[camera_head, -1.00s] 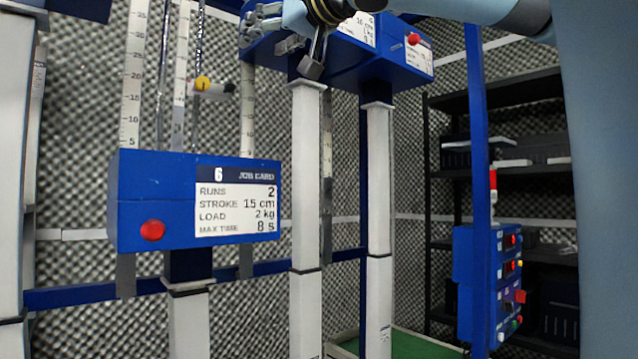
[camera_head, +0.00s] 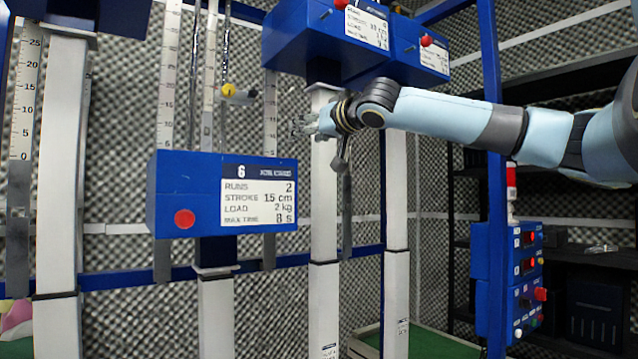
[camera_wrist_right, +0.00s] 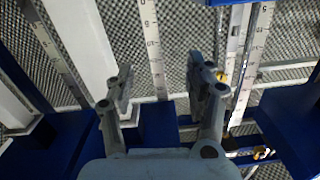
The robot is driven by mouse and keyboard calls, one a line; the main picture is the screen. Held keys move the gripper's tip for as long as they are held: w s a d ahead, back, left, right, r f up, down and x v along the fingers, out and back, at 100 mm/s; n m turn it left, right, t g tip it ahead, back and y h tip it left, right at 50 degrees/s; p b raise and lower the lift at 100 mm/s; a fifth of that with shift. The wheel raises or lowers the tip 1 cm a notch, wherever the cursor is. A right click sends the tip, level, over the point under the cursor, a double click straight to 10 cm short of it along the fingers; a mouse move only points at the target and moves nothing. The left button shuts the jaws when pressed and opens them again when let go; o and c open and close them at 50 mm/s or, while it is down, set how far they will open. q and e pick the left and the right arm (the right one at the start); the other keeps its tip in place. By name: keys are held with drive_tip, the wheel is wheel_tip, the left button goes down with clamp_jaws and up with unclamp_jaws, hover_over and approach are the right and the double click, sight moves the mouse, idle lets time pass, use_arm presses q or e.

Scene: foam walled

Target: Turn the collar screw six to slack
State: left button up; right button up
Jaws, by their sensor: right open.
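The unit marked 6 (camera_head: 165,200) is a blue box with a job card and a red button, in the middle left of the head view. Above it, a small yellow collar screw (camera_head: 229,90) with a grey end sits beside the upright scale (camera_head: 208,75). My right gripper (camera_head: 302,124) is to the right of the screw and lower in the picture, apart from it. In the right wrist view my gripper (camera_wrist_right: 165,88) is open, with nothing between its fingers. Two small yellow parts (camera_wrist_right: 222,78) show there; which belongs to unit 6 I cannot tell. My left gripper is not in view.
More blue boxes (camera_head: 300,30) on white columns stand behind my right gripper. A blue post with a control box (camera_head: 515,280) and a dark shelf (camera_head: 590,250) are on the right. Other scales (camera_head: 25,100) stand at the left.

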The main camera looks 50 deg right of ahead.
drive_tip(key=shift+m+g+h, duration=0.3)
drive_tip(key=shift+g+h, duration=0.1)
drive_tip(key=shift+g, duration=0.3)
drive_tip(key=d+f, duration=0.1)
drive_tip(key=f, duration=0.2)
drive_tip(key=w+d+f, duration=0.1)
drive_tip(key=d+f, duration=0.1)
drive_tip(key=f, duration=0.2)
drive_tip(key=d+f, duration=0.2)
drive_tip(key=f, duration=0.1)
drive_tip(key=shift+w+d+f, duration=0.15)
drive_tip(key=shift+w, duration=0.25)
